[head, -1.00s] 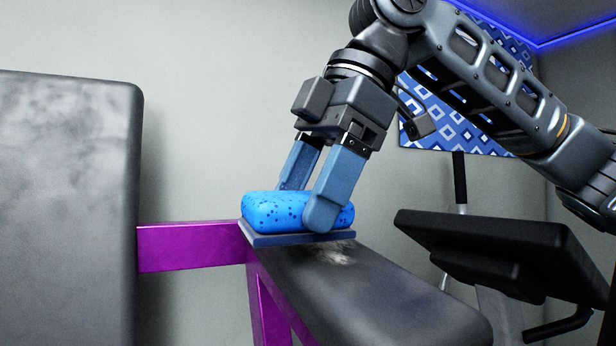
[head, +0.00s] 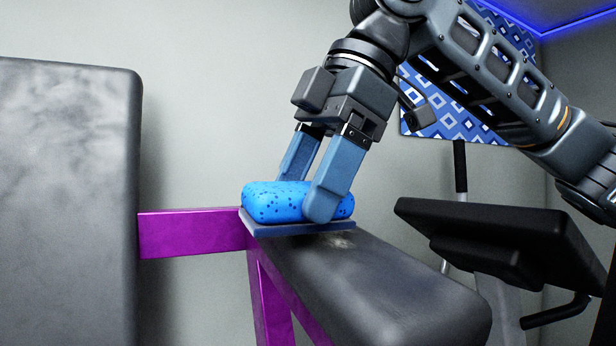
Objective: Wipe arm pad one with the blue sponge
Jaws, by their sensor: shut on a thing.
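My gripper (head: 304,205) is shut on the blue sponge (head: 270,202), with a finger on its near side and one on its far side. The sponge is speckled with dark spots and has a flat dark blue base (head: 290,229). The base lies on the far end of a long black pad (head: 390,295), and appears to touch it. A faint pale smudge (head: 341,240) shows on the pad just in front of the base. I see no label that tells which pad is arm pad one. The pad surface under the sponge is hidden.
A large upright dark pad (head: 70,200) with pale smudges stands at the left. A purple frame bar (head: 190,232) runs between it and the black pad. Another black padded machine (head: 485,240) stands at the right. A patterned blue panel (head: 430,115) hangs behind my arm.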

